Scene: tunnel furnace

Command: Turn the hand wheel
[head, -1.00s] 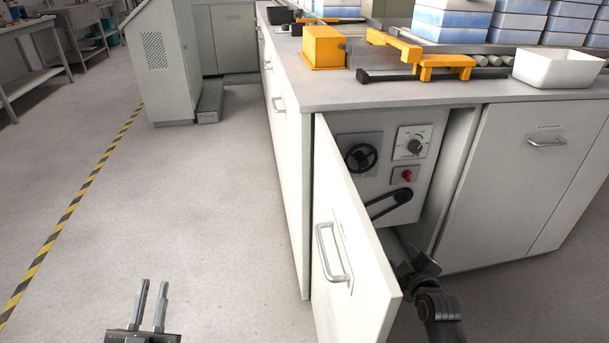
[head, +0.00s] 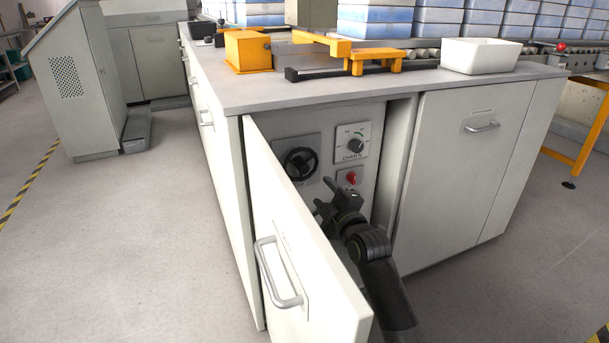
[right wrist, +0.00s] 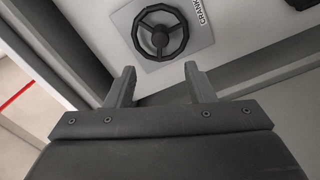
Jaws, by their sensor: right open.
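The black hand wheel (head: 300,163) sits on a grey square plate on the panel inside the open cabinet. It also shows in the right wrist view (right wrist: 160,33), at the top, beyond and between my fingertips. My right gripper (head: 325,207) is inside the cabinet opening, below and to the right of the wheel in the head view. In the right wrist view its two fingers (right wrist: 157,80) stand wide apart with nothing between them. They are apart from the wheel. My left gripper does not show now.
The open cabinet door (head: 290,240) with its bar handle stands left of my right arm. Beside the wheel are a dial (head: 353,143) and a red switch (head: 349,178). The worktop (head: 270,97) overhangs the opening. Floor to the left is clear.

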